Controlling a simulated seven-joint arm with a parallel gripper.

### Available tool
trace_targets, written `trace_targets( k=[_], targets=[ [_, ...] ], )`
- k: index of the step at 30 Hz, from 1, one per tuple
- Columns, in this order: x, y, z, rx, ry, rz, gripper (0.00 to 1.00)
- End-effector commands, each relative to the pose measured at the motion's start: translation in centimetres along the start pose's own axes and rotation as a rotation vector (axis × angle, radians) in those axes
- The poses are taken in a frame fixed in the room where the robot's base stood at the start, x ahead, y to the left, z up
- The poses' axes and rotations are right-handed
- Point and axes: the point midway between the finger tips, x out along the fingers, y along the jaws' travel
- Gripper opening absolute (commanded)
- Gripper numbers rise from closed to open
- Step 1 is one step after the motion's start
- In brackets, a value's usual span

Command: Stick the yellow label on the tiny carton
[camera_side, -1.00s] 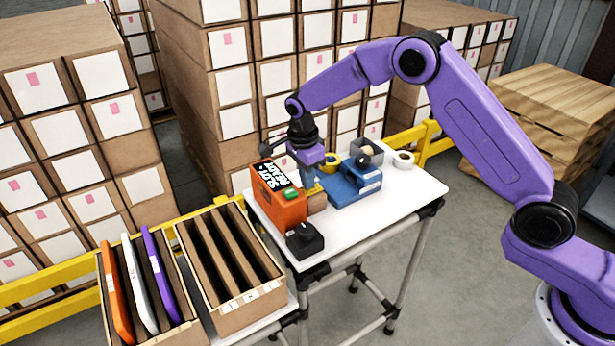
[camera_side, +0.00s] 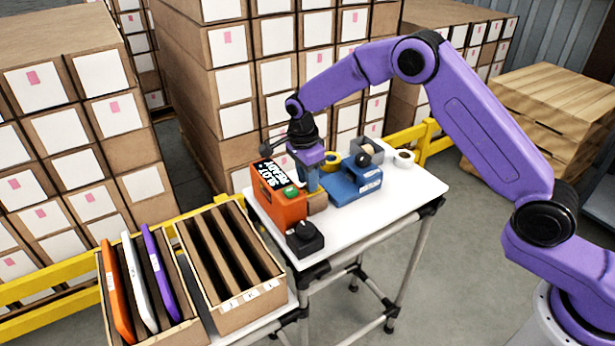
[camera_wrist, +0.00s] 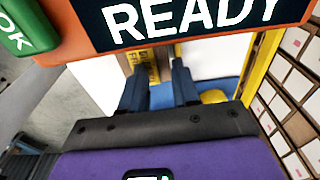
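The tiny carton (camera_side: 317,202) is a small brown box on the white table, right of the orange machine and partly hidden by it and my gripper. My gripper (camera_side: 312,188) points down at the carton's top. In the wrist view, my gripper's dark fingers (camera_wrist: 154,80) stand apart, with a visible gap between them. The yellow label (camera_wrist: 149,70), with dark print, shows between the fingers, nearer the left one, over the brown carton (camera_wrist: 129,62). Whether the label lies flat on the carton or touches a finger cannot be told.
The orange machine (camera_side: 280,205) with a READY screen and green button stands close left of my gripper. A black knob box (camera_side: 305,239) is in front. The table's right front is clear.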

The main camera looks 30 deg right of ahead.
Motion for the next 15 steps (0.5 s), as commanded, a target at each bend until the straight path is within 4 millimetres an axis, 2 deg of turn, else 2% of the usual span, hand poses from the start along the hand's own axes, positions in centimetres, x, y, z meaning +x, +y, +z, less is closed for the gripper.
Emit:
trace_targets(
  k=[8, 11, 15],
  targets=[
    [-0.1, 0.1, 0.0, -0.001, 0.001, 0.004, 0.31],
    [-0.9, 0.1, 0.1, -0.001, 0.000, 0.002, 0.31],
    [-3.1, 0.0, 0.1, -0.001, -0.001, -0.002, 0.31]
  ],
)
